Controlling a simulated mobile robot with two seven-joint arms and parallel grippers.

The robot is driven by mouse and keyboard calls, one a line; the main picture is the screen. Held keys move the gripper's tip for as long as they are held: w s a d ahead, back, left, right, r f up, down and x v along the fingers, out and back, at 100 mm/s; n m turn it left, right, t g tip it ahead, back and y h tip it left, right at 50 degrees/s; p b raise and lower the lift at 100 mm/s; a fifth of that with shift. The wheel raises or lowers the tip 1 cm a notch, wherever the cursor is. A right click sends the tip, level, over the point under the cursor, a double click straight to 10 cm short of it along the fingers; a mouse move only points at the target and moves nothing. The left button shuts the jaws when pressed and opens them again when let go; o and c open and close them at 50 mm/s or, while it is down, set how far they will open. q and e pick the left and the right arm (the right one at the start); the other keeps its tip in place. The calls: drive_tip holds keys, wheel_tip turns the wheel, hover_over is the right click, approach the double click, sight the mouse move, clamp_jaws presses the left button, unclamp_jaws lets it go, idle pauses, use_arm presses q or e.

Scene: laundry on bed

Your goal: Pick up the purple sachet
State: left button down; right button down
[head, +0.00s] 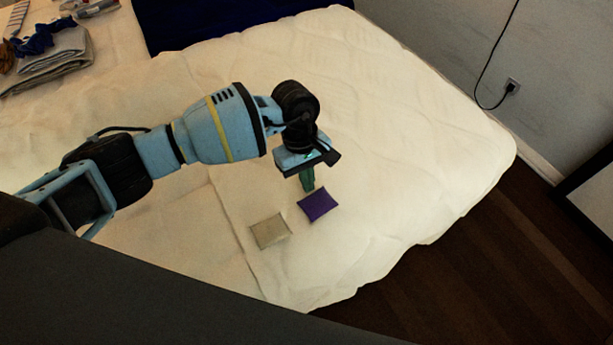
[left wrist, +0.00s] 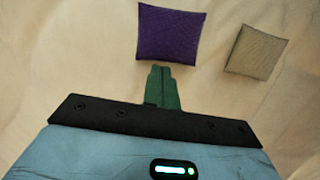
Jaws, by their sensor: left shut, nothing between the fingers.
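The purple sachet (head: 317,204) lies flat on the cream bed cover, and it also shows at the top of the left wrist view (left wrist: 170,33). My left gripper (head: 308,186) points down just beyond the sachet in the head view. Its green fingers (left wrist: 162,70) are shut together with nothing between them. In the left wrist view the fingertips are close to the sachet's near edge; I cannot tell whether they touch it. My right gripper is not in view.
A beige sachet (head: 269,231) lies beside the purple one, and it also shows in the left wrist view (left wrist: 256,51). Folded laundry (head: 52,55) lies at the far left. A dark blue cloth (head: 215,20) is at the back. The bed (head: 430,150) is clear to the right.

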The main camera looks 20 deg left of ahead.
sight(323, 209)
use_arm(q)
drive_tip(key=s+d, duration=0.6)
drive_tip(key=shift+d+p, duration=0.1)
drive_tip(key=shift+p, duration=0.3)
drive_tip(key=c, duration=2.1)
unclamp_jaws()
drive_tip(key=shift+v, duration=3.9)
